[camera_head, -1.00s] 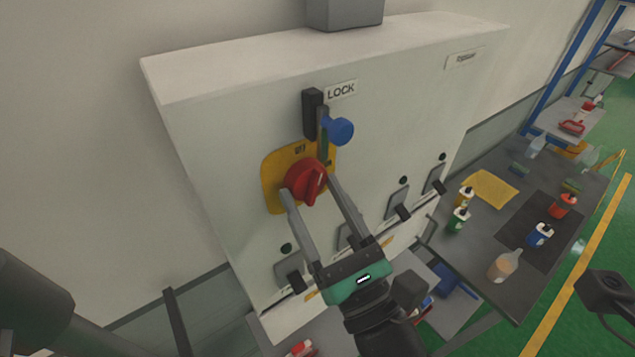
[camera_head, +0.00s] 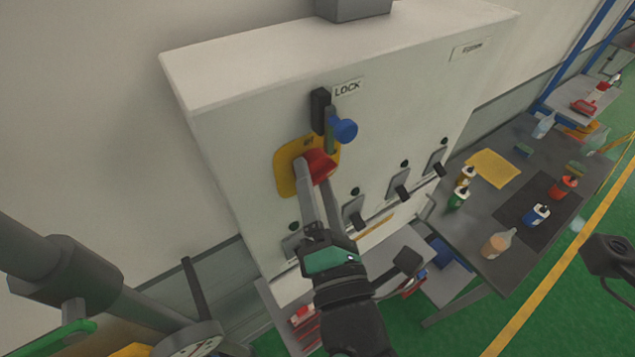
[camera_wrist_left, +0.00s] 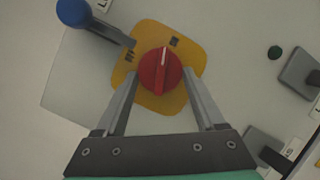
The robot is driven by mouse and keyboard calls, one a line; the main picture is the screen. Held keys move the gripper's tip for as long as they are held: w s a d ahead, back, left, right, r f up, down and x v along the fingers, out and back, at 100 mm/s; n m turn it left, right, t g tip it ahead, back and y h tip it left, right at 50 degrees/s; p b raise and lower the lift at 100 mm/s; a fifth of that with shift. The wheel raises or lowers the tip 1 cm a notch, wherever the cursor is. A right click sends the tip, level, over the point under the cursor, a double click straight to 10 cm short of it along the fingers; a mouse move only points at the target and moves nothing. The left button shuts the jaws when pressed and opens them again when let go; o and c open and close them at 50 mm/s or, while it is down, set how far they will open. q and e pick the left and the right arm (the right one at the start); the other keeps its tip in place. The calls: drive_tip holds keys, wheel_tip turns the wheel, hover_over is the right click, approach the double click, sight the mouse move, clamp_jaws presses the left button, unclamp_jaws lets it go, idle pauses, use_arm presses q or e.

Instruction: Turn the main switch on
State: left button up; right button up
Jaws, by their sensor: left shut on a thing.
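The main switch is a red rotary knob (camera_head: 318,166) on a yellow plate (camera_head: 285,175), on the front of a white cabinet (camera_head: 235,130). My left gripper (camera_head: 315,175) reaches up to it from below and is shut on the knob. In the left wrist view, the red knob (camera_wrist_left: 160,70) sits between the two fingers. Its white mark points up the picture, between two small labels on the yellow plate (camera_wrist_left: 160,105); I cannot read them. My right gripper is not in view.
A blue round-ended lever (camera_head: 344,130) sticks out just above the knob, beside the LOCK label (camera_head: 347,88). Several grey levers with black handles (camera_head: 398,190) line the lower cabinet. A dark table (camera_head: 470,260) with bottles stands at right.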

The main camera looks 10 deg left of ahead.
use_arm(q)
drive_tip(key=shift+r+m+g+h, duration=0.15)
drive_tip(key=shift+m+g+h, duration=0.15)
drive_tip(key=shift+m, duration=0.65)
drive_tip(key=shift+r+m+g+h, duration=0.15)
drive_tip(key=shift+m+g, duration=0.25)
drive_tip(key=shift+m, duration=0.55)
drive_tip(key=shift+f, duration=0.1)
drive_tip(key=o, duration=1.3)
drive_tip(key=shift+o, duration=0.2)
drive_tip(key=b+v, duration=0.2)
drive_tip(key=v, duration=0.9)
drive_tip(key=shift+s, duration=0.3)
